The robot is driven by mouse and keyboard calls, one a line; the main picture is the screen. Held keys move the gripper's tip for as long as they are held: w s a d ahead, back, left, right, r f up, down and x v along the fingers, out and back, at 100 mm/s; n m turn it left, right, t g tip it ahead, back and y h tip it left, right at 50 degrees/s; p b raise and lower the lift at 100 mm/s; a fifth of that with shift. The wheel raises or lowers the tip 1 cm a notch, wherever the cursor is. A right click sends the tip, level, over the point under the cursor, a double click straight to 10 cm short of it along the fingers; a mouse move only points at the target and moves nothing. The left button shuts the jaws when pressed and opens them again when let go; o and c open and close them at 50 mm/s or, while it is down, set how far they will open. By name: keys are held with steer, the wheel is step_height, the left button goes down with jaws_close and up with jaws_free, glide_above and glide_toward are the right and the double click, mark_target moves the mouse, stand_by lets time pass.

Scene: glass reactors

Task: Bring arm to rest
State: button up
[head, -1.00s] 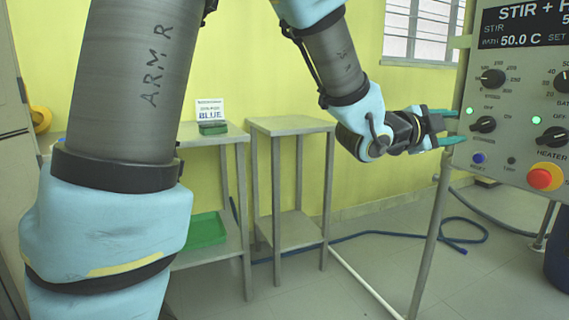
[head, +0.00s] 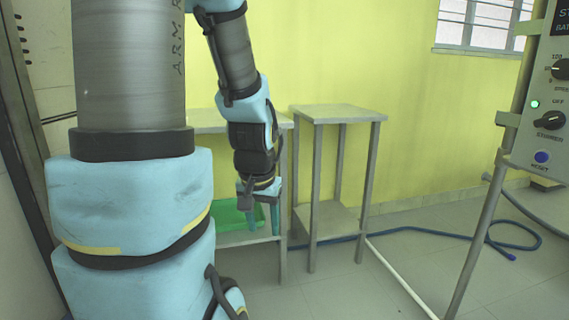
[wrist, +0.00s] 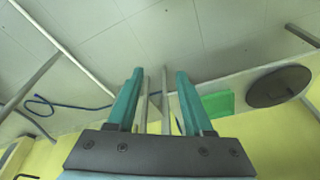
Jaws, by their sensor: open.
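My gripper (head: 262,207) hangs pointing down in the head view, in front of the left table and its green tray. Its two teal fingers are apart with nothing between them. The wrist view shows the same open fingers (wrist: 157,95) with floor and table legs beyond them. My arm is bent, with the forearm coming down from the top of the head view.
A control panel (head: 542,135) on a metal frame stands at the right. A small grey table (head: 338,113) stands behind and right of my gripper. A green tray (head: 228,219) sits on the left table's lower shelf. A blue hose (head: 410,229) lies on the floor.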

steer(key=s+a+r+p, duration=0.1)
steer(key=r+p, duration=1.2)
steer(key=s+a+r+n+g+p, duration=0.1)
steer(key=s+r+p, duration=0.1)
steer(key=r+p, duration=1.1)
steer(key=shift+r+n+p, duration=0.2)
steer(key=shift+n+p, duration=0.1)
steer(key=shift+p, duration=0.25)
